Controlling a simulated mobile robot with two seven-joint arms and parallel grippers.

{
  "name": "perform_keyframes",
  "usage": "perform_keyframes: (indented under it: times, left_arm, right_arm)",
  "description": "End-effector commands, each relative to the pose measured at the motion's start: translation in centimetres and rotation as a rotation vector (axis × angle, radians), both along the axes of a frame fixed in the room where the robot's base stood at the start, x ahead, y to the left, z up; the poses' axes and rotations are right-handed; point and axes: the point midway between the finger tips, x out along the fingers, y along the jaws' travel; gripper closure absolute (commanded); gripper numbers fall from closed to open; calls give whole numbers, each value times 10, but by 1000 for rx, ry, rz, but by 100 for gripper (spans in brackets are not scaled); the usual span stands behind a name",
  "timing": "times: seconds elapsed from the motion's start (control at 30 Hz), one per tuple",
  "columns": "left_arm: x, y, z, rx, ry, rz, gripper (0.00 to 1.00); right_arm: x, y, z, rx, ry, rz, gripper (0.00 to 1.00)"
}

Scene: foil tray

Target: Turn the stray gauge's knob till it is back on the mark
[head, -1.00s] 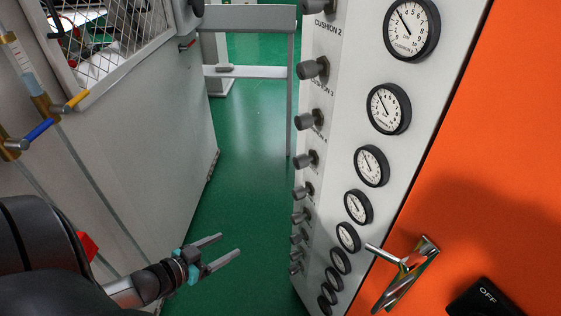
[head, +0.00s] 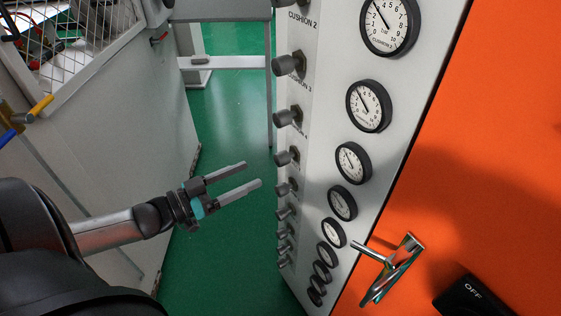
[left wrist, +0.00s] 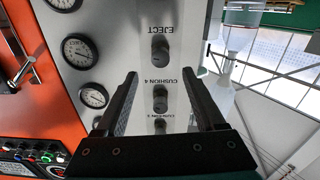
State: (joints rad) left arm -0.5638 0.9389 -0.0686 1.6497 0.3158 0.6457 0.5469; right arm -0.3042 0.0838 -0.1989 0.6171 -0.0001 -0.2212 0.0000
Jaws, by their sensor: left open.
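A light grey panel (head: 318,110) carries a column of dark knobs and a column of round, black-rimmed gauges. The knobs include the CUSHION 3 knob (head: 289,65) and, below it, the CUSHION 4 knob (head: 287,117). A large gauge (head: 390,24) is at the top, with another gauge (head: 369,106) below it. I cannot tell which gauge is off its mark. My left gripper (head: 252,174) is open and empty, left of the knobs and apart from them. In the left wrist view, upside down, the EJECT knob (left wrist: 159,50) shows between the fingers' directions.
An orange panel (head: 480,190) with a metal handle (head: 390,268) and a black OFF plate (head: 474,298) is at right. A grey cabinet (head: 110,140) with a mesh window stands at left. Green floor (head: 225,120) lies open between them.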

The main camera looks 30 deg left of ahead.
Motion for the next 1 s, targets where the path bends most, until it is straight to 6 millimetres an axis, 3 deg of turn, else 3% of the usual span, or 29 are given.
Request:
perform_keyframes:
  times: [0.6, 1.0]
  left_arm:
    - [76, -36, -1, 0, -1, 0, 29]
    - [90, -44, -1, 0, 1, 1, 29]
  right_arm:
    - [5, 6, -20, 8, -9, -2, 50]
    - [6, 6, -22, 9, -10, -1, 50]
